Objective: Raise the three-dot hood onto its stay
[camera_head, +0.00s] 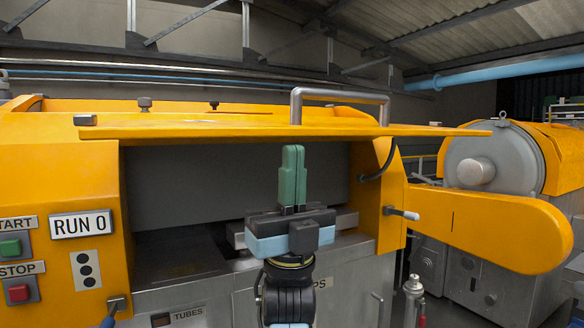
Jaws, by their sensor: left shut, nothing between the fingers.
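The orange hood (230,131) is up and shows nearly edge-on as a flat panel above a dark opening (190,190). A grey bar handle (340,95) stands on its front edge. A plate with three black dots (86,270) is on the orange panel at the left. My left gripper (292,160) is in front of the opening, below the hood and its handle. Its green fingers point up, shut and empty, and appear apart from the hood. I cannot tell whether a stay bears the hood. My right gripper is not in view.
A metal lever with a pale grip (400,213) juts out right of the opening. A long orange guard (490,225) extends to the right. START and STOP buttons (18,291) and a RUN 0 sign (82,224) are at left. Another machine (495,160) stands behind.

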